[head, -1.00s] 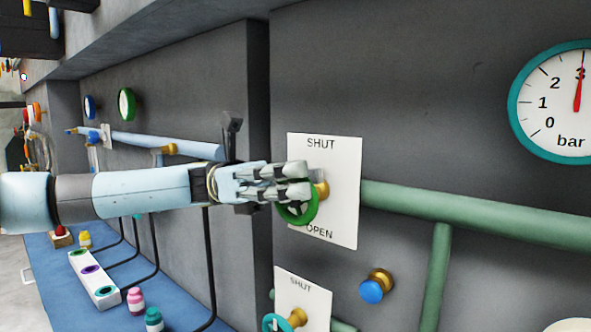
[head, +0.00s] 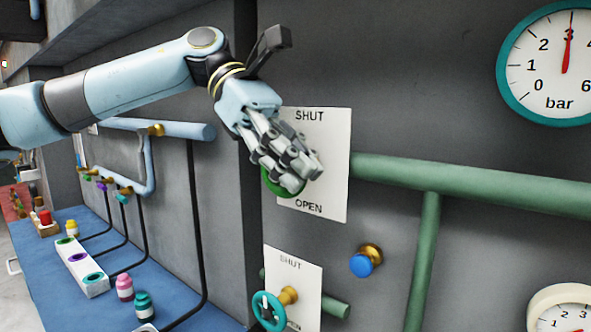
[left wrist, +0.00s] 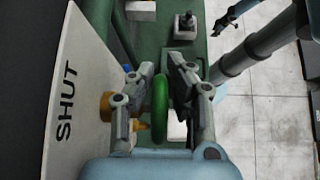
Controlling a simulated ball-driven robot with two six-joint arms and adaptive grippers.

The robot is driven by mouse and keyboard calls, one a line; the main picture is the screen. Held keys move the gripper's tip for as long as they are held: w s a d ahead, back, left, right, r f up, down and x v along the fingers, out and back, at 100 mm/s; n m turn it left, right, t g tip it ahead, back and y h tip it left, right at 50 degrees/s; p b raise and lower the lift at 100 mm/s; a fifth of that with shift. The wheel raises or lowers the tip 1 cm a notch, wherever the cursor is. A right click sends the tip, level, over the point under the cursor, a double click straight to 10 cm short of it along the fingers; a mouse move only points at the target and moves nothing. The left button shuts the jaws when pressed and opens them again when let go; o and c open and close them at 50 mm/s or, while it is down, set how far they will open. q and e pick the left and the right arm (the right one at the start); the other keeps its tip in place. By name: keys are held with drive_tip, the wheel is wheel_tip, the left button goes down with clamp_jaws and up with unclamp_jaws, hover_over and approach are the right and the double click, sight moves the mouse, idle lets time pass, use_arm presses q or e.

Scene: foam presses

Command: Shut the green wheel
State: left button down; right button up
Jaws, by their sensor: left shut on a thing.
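The green wheel (head: 283,184) stands on a white plate (head: 330,178) marked SHUT at the top and OPEN at the bottom. My left gripper (head: 305,172) is in front of the plate and covers most of the wheel. In the left wrist view the green wheel (left wrist: 160,108) stands between the two fingers of my left gripper (left wrist: 163,85), which is shut on its rim. A brass hub (left wrist: 108,105) sits against the plate beside it. The gauge (head: 566,62) at the upper right has its red needle close to 3 bar.
A teal wheel (head: 268,310) on a lower SHUT plate and a blue knob (head: 362,264) stand out from the wall below. A green pipe (head: 460,184) runs right from the plate. A blue bench (head: 50,299) with jars lies at the lower left.

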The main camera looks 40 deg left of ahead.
use_arm(q)
drive_tip(key=shift+d+f+y+p, duration=0.15)
drive_tip(key=shift+y+p, duration=0.35)
drive_tip(key=shift+y, duration=0.4)
drive_tip(key=shift+f, duration=0.1)
drive_tip(key=c, duration=1.3)
unclamp_jaws()
drive_tip(key=v, duration=0.7)
drive_tip(key=shift+w+r, duration=0.1)
drive_tip(key=shift+r, duration=0.15)
